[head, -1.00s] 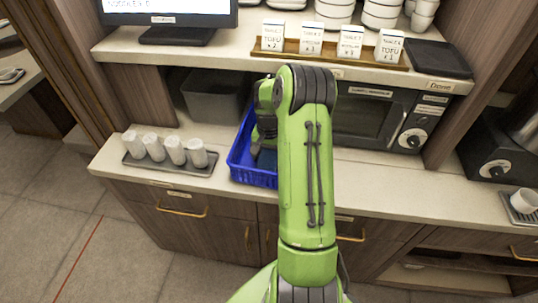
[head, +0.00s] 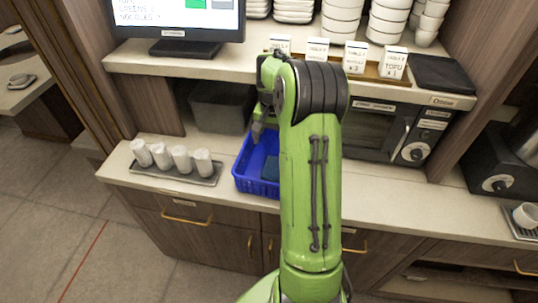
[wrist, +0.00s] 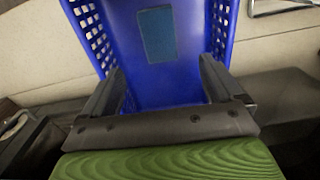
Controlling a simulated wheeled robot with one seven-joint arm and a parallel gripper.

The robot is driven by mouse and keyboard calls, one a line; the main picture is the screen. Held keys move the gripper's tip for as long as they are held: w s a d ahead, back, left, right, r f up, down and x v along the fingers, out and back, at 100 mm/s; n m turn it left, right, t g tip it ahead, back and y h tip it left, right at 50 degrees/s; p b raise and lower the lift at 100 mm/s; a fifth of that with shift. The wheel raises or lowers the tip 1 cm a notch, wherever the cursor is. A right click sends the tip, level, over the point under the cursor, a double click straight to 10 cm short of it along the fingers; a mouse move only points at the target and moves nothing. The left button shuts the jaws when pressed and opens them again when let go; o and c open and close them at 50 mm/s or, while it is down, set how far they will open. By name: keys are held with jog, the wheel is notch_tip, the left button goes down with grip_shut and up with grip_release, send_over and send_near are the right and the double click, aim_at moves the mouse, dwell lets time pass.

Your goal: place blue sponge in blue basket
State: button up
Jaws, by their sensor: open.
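The blue sponge (head: 271,167) lies flat inside the blue basket (head: 252,187) on the counter, partly hidden by my arm. In the wrist view the sponge (wrist: 157,33) is a dark blue rectangle on the floor of the brighter blue basket (wrist: 185,82). My gripper (wrist: 159,80) is open, its two fingers apart with nothing between them. In the head view my gripper (head: 260,130) is above the basket's back part, clear of the sponge, and partly hidden by my arm.
A shelf with order cards (head: 356,56) and stacked bowls overhangs the counter. Bare counter lies right of my arm.

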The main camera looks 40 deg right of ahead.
jog(key=s+a+r+n+t+h, duration=0.1)
jog(key=s+a+r+n, duration=0.2)
jog(key=a+r, duration=0.4)
jog(key=s+a+r+n+t+h, duration=0.1)
jog(key=s+a+r+n, duration=0.2)
jog(key=a+r, duration=0.35)
jog(key=s+a+n+t+y, duration=0.2)
jog(key=s+a+n, duration=0.3)
jog(key=s+a, duration=0.7)
jog(key=shift+s+f+t, duration=0.4)
jog(key=shift+s+t, duration=0.4)
jog(key=shift+s, duration=0.1)
